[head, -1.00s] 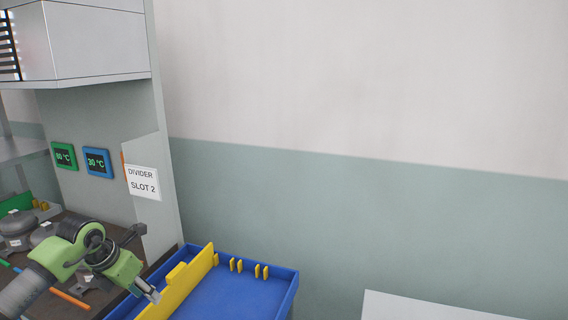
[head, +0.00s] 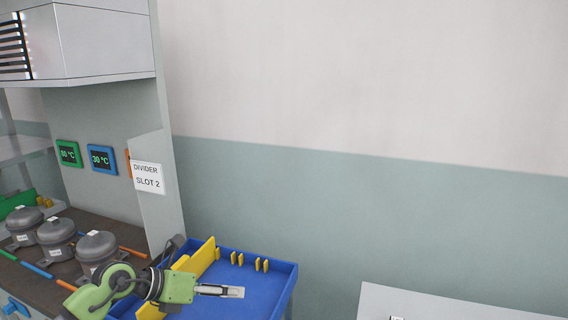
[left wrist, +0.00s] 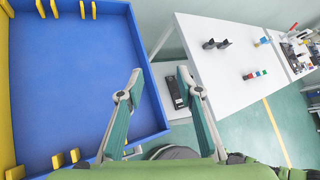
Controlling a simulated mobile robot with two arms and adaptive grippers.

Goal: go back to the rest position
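My left gripper (head: 236,292) is at the bottom of the head view, over the blue tray (head: 292,284), with its fingers pointing right. In the left wrist view my left gripper (left wrist: 159,74) shows two green-grey fingers spread apart with nothing between them. The blue tray (left wrist: 140,45) lies to the left of the fingers there. A yellow divider (head: 205,257) stands in the tray, partly hidden by my left arm. My right gripper is in neither view.
Several grey compressors (head: 97,246) stand on the bench at left, beside the panel labelled "DIVIDER SLOT 2" (head: 149,178). A white table (left wrist: 215,75) with small parts stands right of the tray. A green-grey wall is behind.

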